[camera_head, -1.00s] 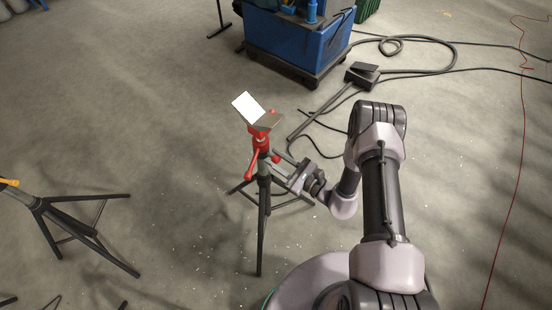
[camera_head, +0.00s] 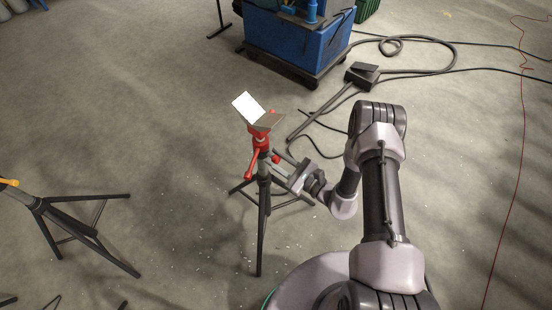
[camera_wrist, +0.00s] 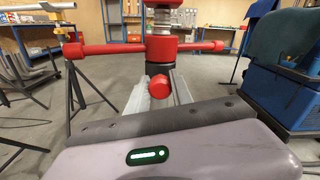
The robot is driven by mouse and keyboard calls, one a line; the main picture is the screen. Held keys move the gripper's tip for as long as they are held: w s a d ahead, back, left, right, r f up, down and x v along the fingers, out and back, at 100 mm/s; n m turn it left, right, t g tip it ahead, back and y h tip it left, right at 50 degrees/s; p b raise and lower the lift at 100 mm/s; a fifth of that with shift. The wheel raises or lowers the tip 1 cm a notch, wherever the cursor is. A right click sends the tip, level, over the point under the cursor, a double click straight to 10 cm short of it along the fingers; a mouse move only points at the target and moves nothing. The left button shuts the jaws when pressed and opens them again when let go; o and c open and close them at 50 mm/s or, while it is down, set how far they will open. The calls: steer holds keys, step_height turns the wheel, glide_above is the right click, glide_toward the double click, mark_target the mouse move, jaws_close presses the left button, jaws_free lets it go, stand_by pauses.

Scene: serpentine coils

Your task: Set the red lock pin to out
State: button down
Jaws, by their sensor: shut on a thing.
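The stand (camera_head: 263,190) is a dark tripod with a red head (camera_head: 260,138) and a bright, tilted plate on top. In the wrist view, the red lock pin (camera_wrist: 160,87) is a round red knob facing the camera, below the red cross handle (camera_wrist: 145,47). It also shows in the head view (camera_head: 276,159) on the right of the post. My gripper (camera_head: 283,165) reaches in from the right. Its jaws (camera_wrist: 157,92) are shut on the red lock pin, one on each side of it. The pin's shaft is hidden behind the knob.
A blue cart (camera_head: 300,40) stands behind, with a black pedal (camera_head: 362,74) and dark hoses on the floor to its right. Another tripod (camera_head: 75,225) stands at left. The floor between the tripods is clear.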

stand_by(0.4)
steer(key=v, duration=0.2)
steer(key=shift+s+d, duration=0.25)
steer(key=shift+d, duration=0.05)
steer(key=c, duration=1.1)
jaws_free()
steer(key=p+v, duration=0.4)
steer(key=v, duration=1.3)
steer(key=shift+s+d, duration=0.2)
